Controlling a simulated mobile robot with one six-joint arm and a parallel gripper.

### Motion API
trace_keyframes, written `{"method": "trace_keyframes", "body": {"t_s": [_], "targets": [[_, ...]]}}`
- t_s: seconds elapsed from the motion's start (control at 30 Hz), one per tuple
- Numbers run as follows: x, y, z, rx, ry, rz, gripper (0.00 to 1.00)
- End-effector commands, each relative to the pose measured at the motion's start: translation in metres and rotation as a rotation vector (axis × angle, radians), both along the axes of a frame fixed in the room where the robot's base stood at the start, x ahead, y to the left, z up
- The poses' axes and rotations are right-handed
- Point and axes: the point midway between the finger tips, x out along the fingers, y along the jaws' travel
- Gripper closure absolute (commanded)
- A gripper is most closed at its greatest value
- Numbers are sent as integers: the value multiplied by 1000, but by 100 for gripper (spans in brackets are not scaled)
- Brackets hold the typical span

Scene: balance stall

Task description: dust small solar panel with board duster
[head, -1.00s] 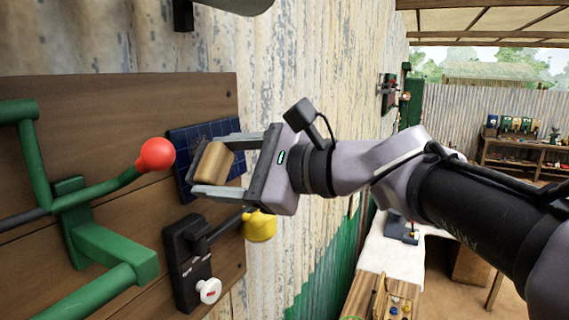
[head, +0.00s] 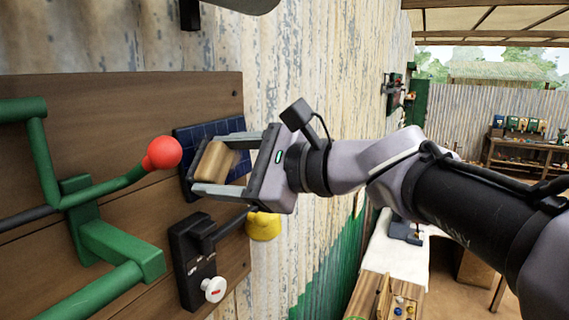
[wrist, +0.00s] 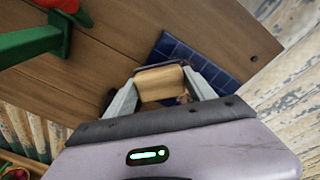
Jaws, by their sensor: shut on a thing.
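The small solar panel (head: 186,136) is a dark blue gridded plate on the brown wooden board; it also shows in the wrist view (wrist: 182,50). The board duster (head: 214,161) is a tan wooden block, seen between the fingers in the wrist view too (wrist: 160,84). My gripper (head: 216,164) is shut on the duster and holds it in front of the panel. The duster and fingers hide the panel's middle in the head view. I cannot tell whether the duster's far face touches the panel.
A green pipe frame with a red ball knob (head: 163,153) stands just left of the panel. Below it is a black switch box (head: 190,262) with a lever and white knob. A yellow object (head: 263,226) hangs behind the lever. The corrugated wall (head: 310,90) runs along the right.

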Motion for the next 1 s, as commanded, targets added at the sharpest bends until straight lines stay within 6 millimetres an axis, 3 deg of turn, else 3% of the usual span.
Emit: {"method": "trace_keyframes", "body": {"t_s": [0.57,1.0], "targets": [[5,7,-1,0,0,-1,69],[39,-9,-1,0,0,-1,69]]}}
